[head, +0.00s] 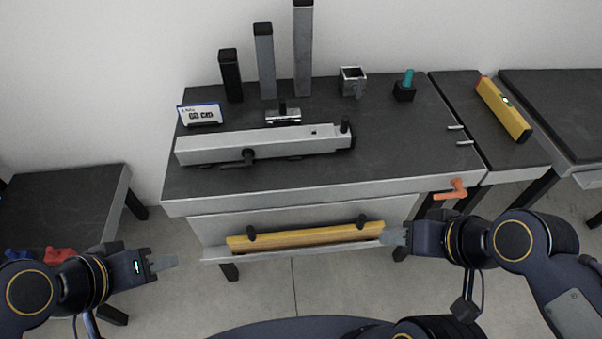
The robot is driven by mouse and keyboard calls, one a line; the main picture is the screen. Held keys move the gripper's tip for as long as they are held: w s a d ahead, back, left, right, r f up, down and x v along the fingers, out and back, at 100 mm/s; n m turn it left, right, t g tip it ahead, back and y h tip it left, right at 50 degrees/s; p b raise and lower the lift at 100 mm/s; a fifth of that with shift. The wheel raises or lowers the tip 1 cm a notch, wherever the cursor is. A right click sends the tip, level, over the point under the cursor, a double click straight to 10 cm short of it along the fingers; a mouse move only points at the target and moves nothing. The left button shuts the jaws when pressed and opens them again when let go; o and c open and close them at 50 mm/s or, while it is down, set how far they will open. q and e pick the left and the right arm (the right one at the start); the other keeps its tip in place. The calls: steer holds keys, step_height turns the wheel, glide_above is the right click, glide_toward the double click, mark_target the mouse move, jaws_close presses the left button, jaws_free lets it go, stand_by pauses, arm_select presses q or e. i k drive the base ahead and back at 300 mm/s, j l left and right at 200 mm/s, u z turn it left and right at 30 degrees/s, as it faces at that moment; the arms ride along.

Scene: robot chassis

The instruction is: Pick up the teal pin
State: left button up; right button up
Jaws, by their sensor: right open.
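The teal pin (408,77) stands upright in a small black block (404,93) at the back right of the dark-topped workbench (400,150). My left gripper (164,263) is low at the left, in front of the bench and far from the pin. Its finger gap cannot be made out from this angle. My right gripper (393,237) is open, in front of the bench's front edge and well short of the pin. Nothing shows between its fingers.
A long grey beam (270,146) lies across the bench's left half. Tall posts (265,68) and a square metal cup (352,82) stand at the back. An orange clamp (452,189) sits at the front edge. A yellow level (503,108) lies at right. The bench's front right is clear.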

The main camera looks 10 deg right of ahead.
mark_target(409, 74)
steer(key=u, duration=0.2)
steer(key=l+u, duration=0.45)
steer(key=k+l+u, duration=0.1)
steer(key=l+u, duration=0.5)
steer(key=l, duration=0.75)
steer(key=k+l+u, duration=0.1)
steer(key=l, duration=0.8)
